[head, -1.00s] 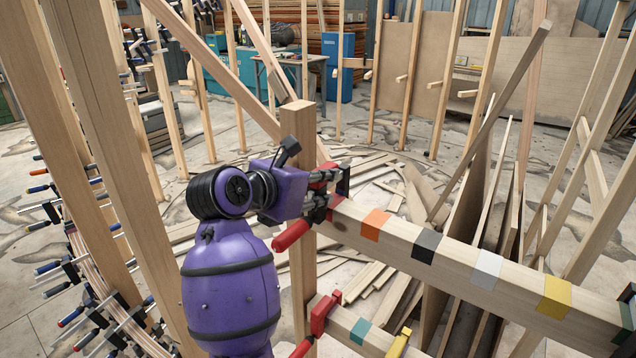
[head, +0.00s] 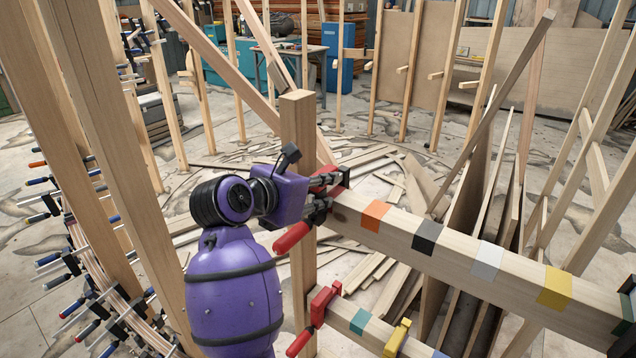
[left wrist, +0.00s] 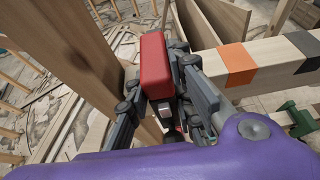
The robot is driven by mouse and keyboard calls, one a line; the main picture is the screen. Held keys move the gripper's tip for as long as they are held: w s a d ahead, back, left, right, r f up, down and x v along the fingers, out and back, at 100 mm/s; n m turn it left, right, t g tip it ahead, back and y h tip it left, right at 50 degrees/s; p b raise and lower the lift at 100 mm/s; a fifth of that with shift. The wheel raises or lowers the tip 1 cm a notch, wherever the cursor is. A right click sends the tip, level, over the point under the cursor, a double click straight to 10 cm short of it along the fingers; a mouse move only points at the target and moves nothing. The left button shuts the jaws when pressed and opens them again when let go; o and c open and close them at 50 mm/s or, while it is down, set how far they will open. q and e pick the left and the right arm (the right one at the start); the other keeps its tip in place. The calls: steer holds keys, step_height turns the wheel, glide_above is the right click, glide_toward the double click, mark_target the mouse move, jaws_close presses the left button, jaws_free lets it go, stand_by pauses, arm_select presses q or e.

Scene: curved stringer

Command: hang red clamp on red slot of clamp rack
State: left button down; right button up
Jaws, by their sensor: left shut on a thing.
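The red clamp (head: 292,238) is in my left gripper (head: 322,197), which is shut on it at the left end of the upper wooden rail (head: 520,288). The clamp's red handle hangs toward the lower left, and its red and black jaw is at the rail's end beside the upright post. The left wrist view shows a red part of the clamp (left wrist: 154,62) between the grey fingers (left wrist: 165,95). Contact between clamp and rail cannot be told. No red mark shows on the upper rail; its end is partly hidden by the gripper. My right gripper is not in view.
The upper rail has orange (head: 374,215), black (head: 425,238), grey (head: 486,262) and yellow (head: 554,288) bands. A lower rail holds another red clamp (head: 320,306) and a yellow clamp (head: 397,338). The post (head: 299,140) stands close behind my gripper. Planks lean at right.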

arm_select(q)
steer(key=shift+f, duration=0.15)
stand_by(0.4)
steer(key=shift+f, duration=0.25)
steer(key=c, duration=1.5)
jaws_free()
steer(key=shift+o, duration=0.2)
steer(key=shift+f, duration=0.25)
steer(key=v, duration=1.2)
steer(key=shift+r, duration=0.15)
